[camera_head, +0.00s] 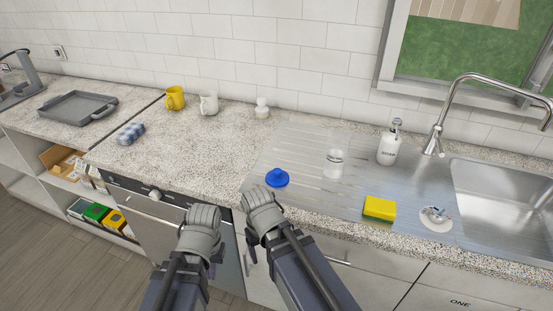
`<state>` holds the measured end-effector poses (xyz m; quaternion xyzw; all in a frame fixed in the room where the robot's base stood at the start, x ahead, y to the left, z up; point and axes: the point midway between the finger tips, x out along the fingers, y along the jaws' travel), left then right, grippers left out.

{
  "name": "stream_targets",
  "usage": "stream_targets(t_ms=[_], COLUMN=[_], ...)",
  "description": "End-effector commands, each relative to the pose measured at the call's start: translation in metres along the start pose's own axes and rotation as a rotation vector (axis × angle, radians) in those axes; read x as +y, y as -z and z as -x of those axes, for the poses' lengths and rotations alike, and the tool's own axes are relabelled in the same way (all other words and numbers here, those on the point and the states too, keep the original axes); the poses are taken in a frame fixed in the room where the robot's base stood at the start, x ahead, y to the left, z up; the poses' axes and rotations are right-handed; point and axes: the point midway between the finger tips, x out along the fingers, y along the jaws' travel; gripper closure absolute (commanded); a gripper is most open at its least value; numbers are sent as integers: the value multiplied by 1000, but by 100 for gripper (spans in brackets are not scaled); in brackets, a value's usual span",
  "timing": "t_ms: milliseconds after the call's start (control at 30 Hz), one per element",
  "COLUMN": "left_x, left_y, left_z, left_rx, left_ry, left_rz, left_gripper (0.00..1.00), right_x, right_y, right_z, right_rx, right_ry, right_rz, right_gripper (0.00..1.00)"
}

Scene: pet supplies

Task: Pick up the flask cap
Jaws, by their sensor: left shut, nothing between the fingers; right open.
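A blue cap with a small knob (277,178), which looks like the flask cap, lies at the left front of the ribbed steel drainboard (300,160). A clear container (333,163) stands to its right and farther back. My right gripper (258,195) is open and empty just in front and left of the blue cap. Whether it touches the cap cannot be seen clearly. My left gripper (204,212) is shut and empty, lower and farther left, in front of the counter edge.
A yellow-green sponge (379,208), a white dish with a small item (435,218) and a soap bottle (389,145) stand to the right, near the sink (500,195). Yellow (175,98) and white (208,104) mugs stand at the back left. The speckled counter (185,145) between is mostly clear.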

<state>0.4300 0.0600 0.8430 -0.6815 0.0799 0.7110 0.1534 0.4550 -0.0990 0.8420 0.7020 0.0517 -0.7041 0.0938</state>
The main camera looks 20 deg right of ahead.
Motion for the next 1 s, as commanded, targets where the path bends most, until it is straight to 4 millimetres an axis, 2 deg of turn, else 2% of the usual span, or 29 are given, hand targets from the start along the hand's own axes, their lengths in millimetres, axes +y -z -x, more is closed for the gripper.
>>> stream_targets(t_ms=[33, 100, 267, 367, 433, 500, 633, 733, 867, 1000], left_x=[-4, -6, -11, -14, -15, -16, -15, -15, -15, -14], left_y=[-2, -4, -7, -8, -9, -9, -9, -9, -9, -9], left_z=[40, 65, 117, 142, 155, 162, 158, 157, 156, 149], left_rx=[0, 0, 0, 0, 0, 0, 0, 0, 0, 0], left_ry=[0, 0, 0, 0, 0, 0, 0, 0, 0, 0], left_rz=[0, 0, 0, 0, 0, 0, 0, 0, 0, 0], left_gripper=[100, 100, 100, 100, 100, 100, 100, 100, 100, 100], right_x=[12, 26, 57, 78, 96, 118, 140, 147, 148, 148], right_y=[3, 7, 18, 37, 61, 97, 139, 151, 154, 156], right_z=[40, 64, 114, 139, 154, 163, 165, 167, 167, 159], right_rx=[7, 20, 56, 101, 157, 239, 351, 389, 399, 398], right_ry=[7, 17, 35, 45, 47, 46, 33, 27, 25, 25], right_rz=[-28, -61, -132, -166, -184, -193, -187, -183, -181, -181], right_gripper=[27, 27, 27, 27, 27, 27, 27, 27, 27, 27])
